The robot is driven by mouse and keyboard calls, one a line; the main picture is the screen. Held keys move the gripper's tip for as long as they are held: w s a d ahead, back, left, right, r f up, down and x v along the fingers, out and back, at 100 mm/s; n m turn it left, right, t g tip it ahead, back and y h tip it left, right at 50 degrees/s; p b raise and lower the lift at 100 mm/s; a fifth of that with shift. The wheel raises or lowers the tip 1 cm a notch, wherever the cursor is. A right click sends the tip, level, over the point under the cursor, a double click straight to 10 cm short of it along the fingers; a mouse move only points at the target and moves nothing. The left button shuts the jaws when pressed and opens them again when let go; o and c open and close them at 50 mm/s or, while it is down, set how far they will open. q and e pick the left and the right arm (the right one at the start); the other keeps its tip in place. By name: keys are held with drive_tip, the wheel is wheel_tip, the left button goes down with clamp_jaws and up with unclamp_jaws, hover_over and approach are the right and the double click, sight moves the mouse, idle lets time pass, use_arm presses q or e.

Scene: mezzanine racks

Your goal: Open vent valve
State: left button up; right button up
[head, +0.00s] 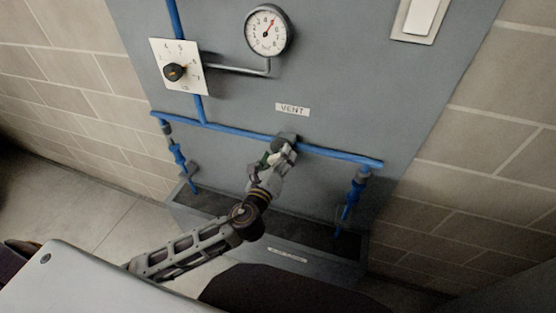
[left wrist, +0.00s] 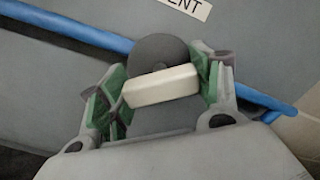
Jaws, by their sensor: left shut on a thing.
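The vent valve has a white bar handle (left wrist: 161,87) on a round dark grey hub (left wrist: 155,54), set on the blue horizontal pipe (head: 335,154) below the VENT label (head: 292,110). My left gripper (head: 277,157) is at the valve; it also shows in the left wrist view (left wrist: 164,88). Its green-padded fingers are shut on the two ends of the handle. In the left wrist view the handle lies nearly level, tilted a little up to the right, and slantwise to the pipe. In the head view the gripper largely hides the valve. My right gripper is not in view.
A dial knob (head: 174,72) on a white plate and a round gauge (head: 268,31) sit above on the grey panel. Blue side pipes hang at left (head: 179,158) and right (head: 352,195). A grey trough (head: 335,267) runs below. A white switch (head: 421,17) is upper right.

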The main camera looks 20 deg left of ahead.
use_arm(q)
drive_tip(key=shift+f+n, duration=0.1)
drive_tip(key=shift+n, duration=0.5)
drive_tip(key=n+b, duration=0.1)
drive_tip(key=n, duration=0.1)
drive_tip(key=shift+n, duration=0.3)
drive_tip(key=shift+n+b, duration=0.35)
drive_tip(key=shift+n, duration=0.15)
drive_tip(key=n+b, duration=0.1)
drive_tip(key=n, duration=0.1)
drive_tip(key=shift+n, duration=1)
drive_tip(key=shift+n+b, duration=0.4)
drive_tip(key=shift+n, duration=0.4)
drive_tip(key=o, duration=1)
drive_tip(key=shift+s+a, duration=0.15)
drive_tip(key=shift+s, duration=3.6)
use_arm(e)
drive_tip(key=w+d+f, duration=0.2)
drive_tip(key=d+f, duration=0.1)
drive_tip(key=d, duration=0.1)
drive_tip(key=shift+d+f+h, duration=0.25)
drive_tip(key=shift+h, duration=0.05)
